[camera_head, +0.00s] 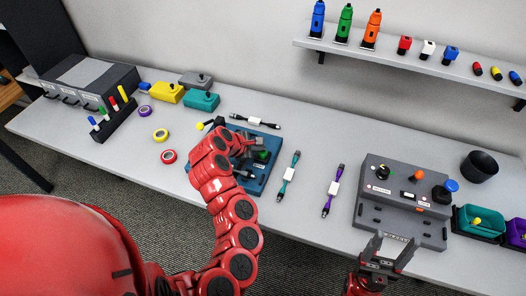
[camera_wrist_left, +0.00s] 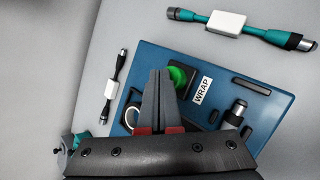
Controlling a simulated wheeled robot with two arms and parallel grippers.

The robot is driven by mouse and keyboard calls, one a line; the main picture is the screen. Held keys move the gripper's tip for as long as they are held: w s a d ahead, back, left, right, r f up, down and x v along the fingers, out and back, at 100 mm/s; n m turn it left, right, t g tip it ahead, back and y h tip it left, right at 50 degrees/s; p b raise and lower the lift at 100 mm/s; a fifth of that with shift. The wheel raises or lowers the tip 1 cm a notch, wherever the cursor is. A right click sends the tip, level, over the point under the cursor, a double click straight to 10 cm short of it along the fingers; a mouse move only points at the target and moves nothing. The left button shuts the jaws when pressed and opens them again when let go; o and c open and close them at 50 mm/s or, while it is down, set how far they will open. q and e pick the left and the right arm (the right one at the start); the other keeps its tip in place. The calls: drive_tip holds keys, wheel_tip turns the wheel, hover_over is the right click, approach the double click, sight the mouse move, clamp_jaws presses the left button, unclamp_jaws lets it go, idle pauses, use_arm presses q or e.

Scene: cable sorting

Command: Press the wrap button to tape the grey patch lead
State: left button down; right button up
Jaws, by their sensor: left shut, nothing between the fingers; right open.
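The blue wrapping station (camera_head: 266,181) lies on the table; it also shows in the left wrist view (camera_wrist_left: 265,83). Its round green button (camera_wrist_left: 178,77) is beside a white WRAP label (camera_wrist_left: 203,90). My left gripper (camera_wrist_left: 160,74) is shut and empty, its tips over the button and partly hiding it. Contact cannot be told. In the head view, my left arm covers much of the station. A cable connector with a grey end (camera_wrist_left: 238,108) lies on the station, the rest hidden behind my gripper. I cannot tell if it is the grey patch lead. My right gripper (camera_head: 388,250) is open and empty.
A dark cable (camera_head: 255,122) lies behind the station. A teal cable (camera_head: 288,177) and purple cable (camera_head: 333,191) lie to its right. A grey control box (camera_head: 403,202) is further right. Tape rolls (camera_head: 168,156) lie left. Bins (camera_head: 478,222) stand at the right edge.

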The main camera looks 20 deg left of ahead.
sight(260, 153)
use_arm(q)
drive_tip(key=shift+f, duration=0.3)
drive_tip(key=shift+r, duration=0.1)
drive_tip(key=shift+r+p, duration=0.55)
drive_tip(key=shift+r, duration=0.45)
drive_tip(key=shift+r, duration=0.1)
wheel_tip(260, 153, up, 6)
drive_tip(key=p, duration=0.3)
drive_tip(key=shift+p, duration=0.35)
idle(0.3)
